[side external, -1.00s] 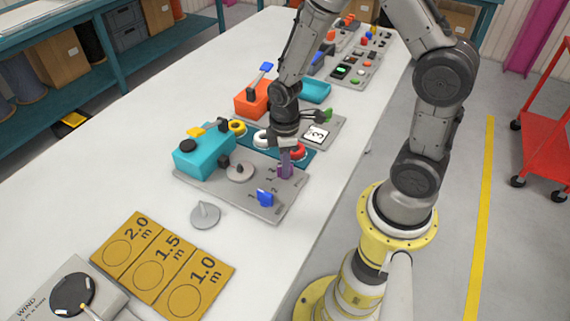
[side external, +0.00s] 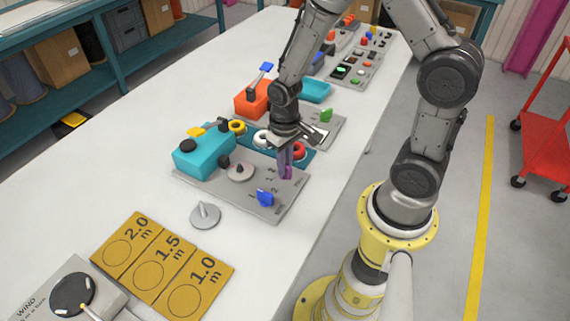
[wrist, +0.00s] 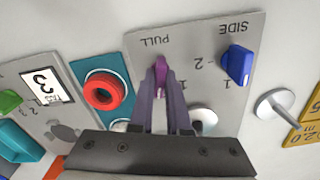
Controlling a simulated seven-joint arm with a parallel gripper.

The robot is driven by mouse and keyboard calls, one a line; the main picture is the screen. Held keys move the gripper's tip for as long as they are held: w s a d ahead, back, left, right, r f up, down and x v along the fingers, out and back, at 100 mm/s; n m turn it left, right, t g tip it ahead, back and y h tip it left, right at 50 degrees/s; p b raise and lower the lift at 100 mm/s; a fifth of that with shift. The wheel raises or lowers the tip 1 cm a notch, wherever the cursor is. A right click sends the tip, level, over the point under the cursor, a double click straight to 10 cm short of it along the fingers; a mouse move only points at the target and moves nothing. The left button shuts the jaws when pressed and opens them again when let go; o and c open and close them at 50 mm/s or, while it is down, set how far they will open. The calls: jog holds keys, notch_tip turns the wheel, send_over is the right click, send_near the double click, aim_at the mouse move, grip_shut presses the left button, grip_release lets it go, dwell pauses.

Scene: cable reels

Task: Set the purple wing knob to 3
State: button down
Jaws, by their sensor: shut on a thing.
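The purple wing knob (wrist: 161,72) stands on the grey panel (wrist: 205,50), beside the printed word PULL in the wrist view. In the side view the knob (side external: 287,172) shows just under my gripper. My gripper (wrist: 161,82) is shut on the knob, with its two fingers either side of the wing. In the side view my gripper (side external: 284,158) points down at the panel. The fingers hide part of the knob and the marks near it, so its exact setting cannot be read. A blue wing knob (wrist: 237,64) stands on the same panel near the printed 1 and 2.
A teal box (side external: 203,155) and a grey disc (side external: 240,171) are on the panel's left side. Red (side external: 299,150), white and yellow rings sit on a teal plate behind. A loose grey disc with a peg (side external: 205,214) lies in front. Yellow-brown length cards (side external: 165,262) lie nearer the camera.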

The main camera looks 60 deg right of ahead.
jog(key=m, duration=0.6)
jog(key=c, duration=0.9)
grip_release()
jog(key=shift+r, duration=3.5)
